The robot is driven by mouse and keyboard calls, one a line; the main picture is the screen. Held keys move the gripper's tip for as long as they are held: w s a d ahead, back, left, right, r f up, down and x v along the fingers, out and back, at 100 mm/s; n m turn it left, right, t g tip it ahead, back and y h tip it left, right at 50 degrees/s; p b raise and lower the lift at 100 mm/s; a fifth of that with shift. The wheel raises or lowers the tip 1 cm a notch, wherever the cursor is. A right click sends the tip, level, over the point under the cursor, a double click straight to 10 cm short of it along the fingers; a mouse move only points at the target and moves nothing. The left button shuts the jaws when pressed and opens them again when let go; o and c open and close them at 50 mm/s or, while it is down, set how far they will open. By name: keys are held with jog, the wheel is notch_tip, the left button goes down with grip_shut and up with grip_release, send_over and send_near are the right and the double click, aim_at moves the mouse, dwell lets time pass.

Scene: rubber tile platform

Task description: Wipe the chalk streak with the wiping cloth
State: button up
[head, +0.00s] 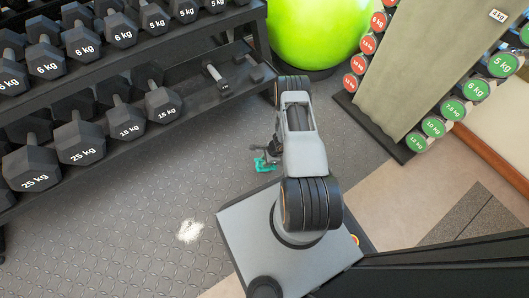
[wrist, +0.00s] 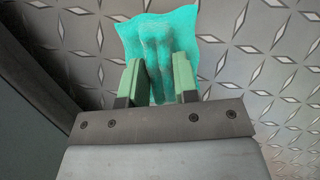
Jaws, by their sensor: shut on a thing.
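The chalk streak (head: 190,231) is a white smudge on the dark rubber tile floor, left of my base in the head view. The wiping cloth (wrist: 158,40) is turquoise and bunched between the green fingers of my gripper (wrist: 159,82) in the wrist view. My gripper is shut on the cloth, which spreads out beyond the fingertips. In the head view the cloth (head: 264,164) shows as a small turquoise patch beside my arm, up and to the right of the streak. My arm hides part of the gripper (head: 262,155) there. The chalk streak is not visible in the wrist view.
A dumbbell rack (head: 150,88) runs along the upper left. A green exercise ball (head: 318,30) stands at the top, and another weight rack (head: 400,85) is at the right. The tile floor (head: 120,225) around the streak is clear.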

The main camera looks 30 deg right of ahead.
jog(key=shift+r+p, duration=0.95)
jog(key=shift+r, duration=0.7)
